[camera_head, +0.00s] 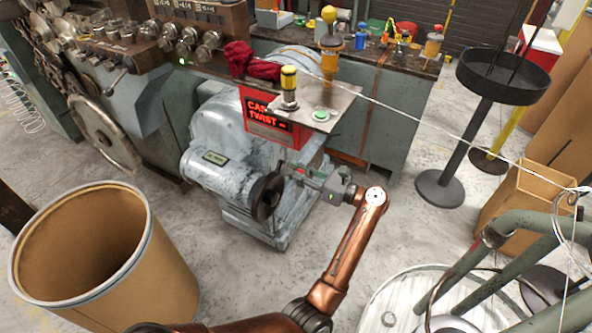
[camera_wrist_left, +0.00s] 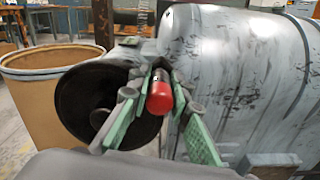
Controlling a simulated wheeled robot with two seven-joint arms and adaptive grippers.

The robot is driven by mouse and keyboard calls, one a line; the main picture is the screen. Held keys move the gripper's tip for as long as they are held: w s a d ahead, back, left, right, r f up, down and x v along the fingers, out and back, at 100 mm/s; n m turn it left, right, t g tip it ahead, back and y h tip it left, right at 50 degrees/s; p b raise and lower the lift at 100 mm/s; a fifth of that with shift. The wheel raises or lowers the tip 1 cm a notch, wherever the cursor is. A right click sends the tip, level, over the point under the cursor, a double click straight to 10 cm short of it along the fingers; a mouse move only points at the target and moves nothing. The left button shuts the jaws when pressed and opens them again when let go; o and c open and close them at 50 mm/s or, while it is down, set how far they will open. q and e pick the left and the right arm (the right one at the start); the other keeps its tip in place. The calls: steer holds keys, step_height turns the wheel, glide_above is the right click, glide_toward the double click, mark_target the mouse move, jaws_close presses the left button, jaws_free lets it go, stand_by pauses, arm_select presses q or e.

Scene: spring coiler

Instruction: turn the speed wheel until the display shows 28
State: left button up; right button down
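The speed wheel is a black handwheel (camera_head: 267,197) on the front of the grey motor housing (camera_head: 225,130). In the left wrist view the wheel (camera_wrist_left: 88,105) is at the left, with a red handle (camera_wrist_left: 160,97) to the right of its rim. My left gripper (camera_head: 299,172) is beside the wheel. In the left wrist view its green-padded fingers (camera_wrist_left: 161,88) lie close along both sides of the red handle and look shut on it. The display (camera_head: 264,117) shows red lettering, partly hidden by a plate; I read no number there. My right gripper is out of view.
An open fibre drum (camera_head: 165,275) stands at the lower left. A plate with a green button (camera_head: 321,115) and a yellow-topped lamp (camera_head: 289,84) juts out above the motor. Green tubing (camera_head: 520,232) and a wire are at the right.

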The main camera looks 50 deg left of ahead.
arm_select(q)
steer(key=o, duration=0.4)
steer(key=v, duration=1.2)
stand_by(0.3)
